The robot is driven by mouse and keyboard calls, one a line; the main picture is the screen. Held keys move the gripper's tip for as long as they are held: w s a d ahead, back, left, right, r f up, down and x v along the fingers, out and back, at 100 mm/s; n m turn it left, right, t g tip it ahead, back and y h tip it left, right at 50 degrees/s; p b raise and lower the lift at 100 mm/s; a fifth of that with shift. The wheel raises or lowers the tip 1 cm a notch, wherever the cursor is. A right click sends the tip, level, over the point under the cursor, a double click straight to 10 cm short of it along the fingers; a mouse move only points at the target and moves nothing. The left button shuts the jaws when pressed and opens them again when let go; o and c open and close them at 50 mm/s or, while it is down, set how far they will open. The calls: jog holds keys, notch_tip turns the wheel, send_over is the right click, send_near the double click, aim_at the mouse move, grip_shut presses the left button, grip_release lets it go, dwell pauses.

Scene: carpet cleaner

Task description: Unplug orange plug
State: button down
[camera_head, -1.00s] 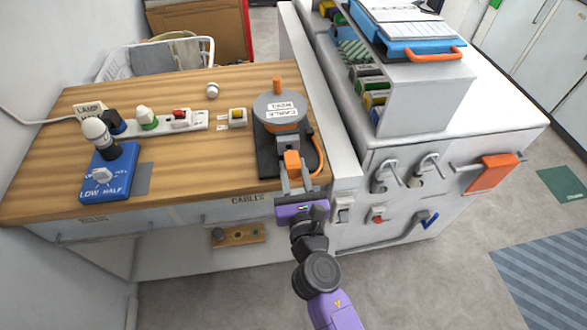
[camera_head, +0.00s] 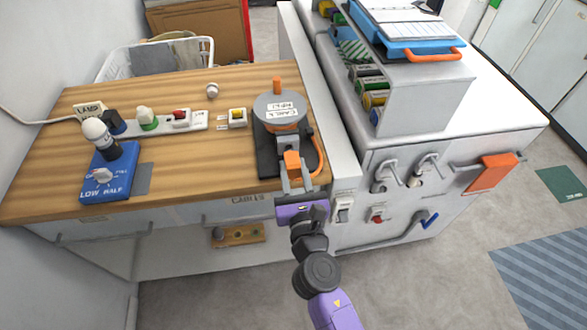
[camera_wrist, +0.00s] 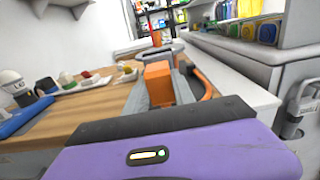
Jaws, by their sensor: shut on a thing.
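The orange plug (camera_head: 292,163) is at the front of the cable reel (camera_head: 280,112) on the wooden counter. It also shows in the wrist view (camera_wrist: 158,84), between my grey fingers. My gripper (camera_head: 292,178) is shut on the orange plug, with a finger on each side of it. An orange cable (camera_head: 318,160) curves along the right side of the reel's dark base (camera_head: 267,163). The front of the plug and its join with the reel base are partly hidden, so I cannot tell whether it is seated.
A white power strip (camera_head: 165,124) with several plugs lies to the left on the counter (camera_head: 190,165). A white ledge (camera_head: 340,150) and cabinet with hooks (camera_head: 385,175) stand close on the right.

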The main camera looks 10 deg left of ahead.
aim_at(294, 173)
jog(key=shift+x, duration=1.4)
jog(key=c, duration=1)
grip_release()
jog(key=shift+o, duration=0.2)
jog(key=shift+s, duration=0.15)
jog(key=v, duration=0.7)
jog(key=shift+s+d, duration=0.1)
jog(key=shift+s, duration=0.2)
